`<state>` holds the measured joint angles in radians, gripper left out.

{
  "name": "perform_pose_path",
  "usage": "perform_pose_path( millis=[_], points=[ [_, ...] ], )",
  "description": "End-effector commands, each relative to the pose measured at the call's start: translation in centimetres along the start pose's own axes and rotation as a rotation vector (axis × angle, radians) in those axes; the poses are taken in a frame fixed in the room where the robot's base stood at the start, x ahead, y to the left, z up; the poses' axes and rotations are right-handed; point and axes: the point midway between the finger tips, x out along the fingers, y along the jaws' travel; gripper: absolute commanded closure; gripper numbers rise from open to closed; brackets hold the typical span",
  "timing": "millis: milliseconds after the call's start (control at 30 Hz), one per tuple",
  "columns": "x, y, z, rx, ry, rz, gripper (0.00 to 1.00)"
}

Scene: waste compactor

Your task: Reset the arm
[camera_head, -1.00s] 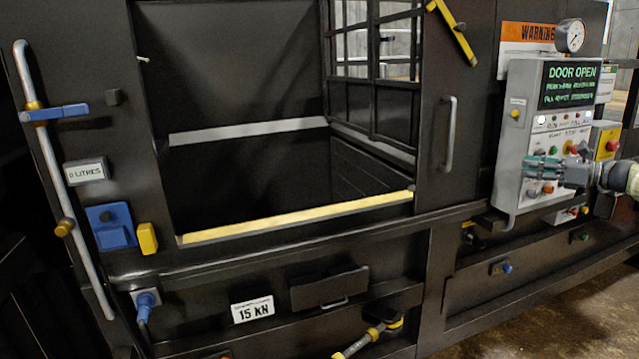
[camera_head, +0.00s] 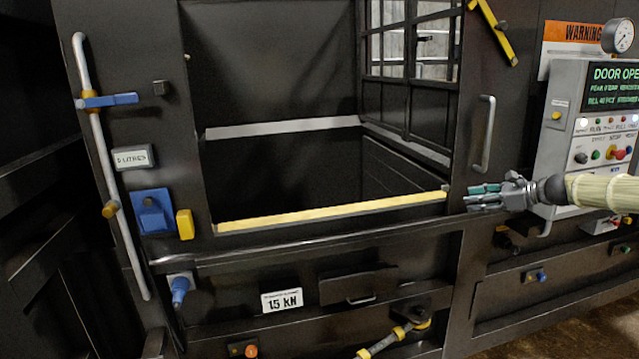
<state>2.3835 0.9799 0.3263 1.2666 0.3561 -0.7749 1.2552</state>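My gripper (camera_head: 474,197) reaches in from the right edge at the end of my pale, sleeved arm (camera_head: 600,191). It points left, in front of the compactor (camera_head: 330,248), just below the vertical door handle (camera_head: 484,134) and right of the yellow-edged opening sill (camera_head: 330,212). Two greenish finger parts show apart with a gap between them, and nothing is seen between them. Whether it touches the compactor front cannot be told.
The grey control panel (camera_head: 562,142) reads DOOR OPE, cut off by the frame. The chamber opening is left of my gripper. A silver pipe with a blue lever (camera_head: 108,100), a blue box (camera_head: 153,211) and a 15 KN sign (camera_head: 282,300) are farther left. Floor shows lower right.

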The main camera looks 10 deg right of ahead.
Motion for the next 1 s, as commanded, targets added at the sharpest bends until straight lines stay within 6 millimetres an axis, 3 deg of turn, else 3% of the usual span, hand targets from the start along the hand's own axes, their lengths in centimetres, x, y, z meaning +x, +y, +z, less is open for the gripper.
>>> perform_pose_path(
  millis=[33, 100, 400, 667, 867, 1000],
  points=[
    [2.8, 1.9, -1.6, -0.021, 0.040, 0.028, 0.61],
    [5.8, 3.8, -3.5, -0.059, 0.089, 0.049, 0.61],
    [16.3, 13.2, -12.6, -0.248, 0.281, 0.169, 0.61],
    [21.6, 23.1, -21.9, -0.444, 0.416, 0.308, 0.61],
    [23.8, 32.6, -28.2, -0.624, 0.506, 0.437, 0.61],
    [24.5, 39.9, -31.9, -0.768, 0.559, 0.541, 0.61]
  ],
)
